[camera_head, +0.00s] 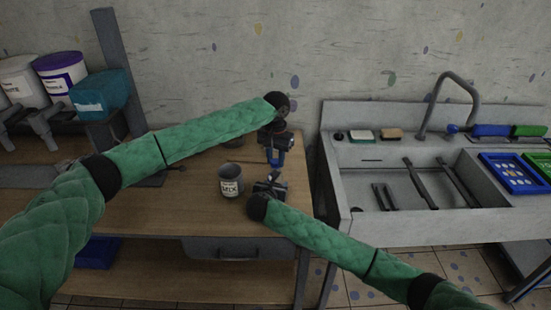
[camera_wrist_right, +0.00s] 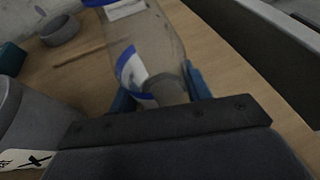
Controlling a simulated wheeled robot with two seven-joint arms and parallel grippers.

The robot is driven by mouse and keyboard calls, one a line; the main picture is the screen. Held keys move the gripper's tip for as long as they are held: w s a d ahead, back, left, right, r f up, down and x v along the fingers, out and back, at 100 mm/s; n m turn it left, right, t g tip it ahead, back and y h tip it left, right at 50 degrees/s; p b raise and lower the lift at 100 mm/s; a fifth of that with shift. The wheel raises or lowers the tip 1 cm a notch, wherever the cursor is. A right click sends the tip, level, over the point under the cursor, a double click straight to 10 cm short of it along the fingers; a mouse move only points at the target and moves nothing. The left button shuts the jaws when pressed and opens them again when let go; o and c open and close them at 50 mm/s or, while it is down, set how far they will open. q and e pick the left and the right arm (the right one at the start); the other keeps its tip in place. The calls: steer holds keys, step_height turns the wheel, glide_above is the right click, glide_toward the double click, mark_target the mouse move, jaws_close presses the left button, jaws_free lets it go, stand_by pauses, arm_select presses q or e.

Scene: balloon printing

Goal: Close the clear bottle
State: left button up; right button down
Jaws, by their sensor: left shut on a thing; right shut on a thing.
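A clear bottle (camera_wrist_right: 158,40) with a white and blue label shows in the right wrist view. My right gripper (camera_wrist_right: 162,92) is shut on it, with a blue finger on each side. In the head view my right gripper (camera_head: 270,187) is small and dark near the table's right edge, and the bottle cannot be made out there. My left gripper (camera_head: 275,156), with blue fingers pointing down, is just beyond the right one. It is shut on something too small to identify. Blue shows at the bottle's upper end in the wrist view; whether it is a cap is unclear.
A grey mug (camera_head: 230,181) marked "MIX" stands left of my right gripper on the wooden table (camera_head: 200,215). A sink (camera_head: 400,180) stands to the right across a gap.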

arm_select(q)
steer(key=m, duration=0.4)
steer(key=o, duration=1.1)
steer(key=shift+r, duration=2.25)
steer(key=shift+r, duration=0.1)
steer(key=shift+c, duration=0.4)
steer(key=shift+r+n, duration=0.3)
steer(key=shift+r, duration=1.35)
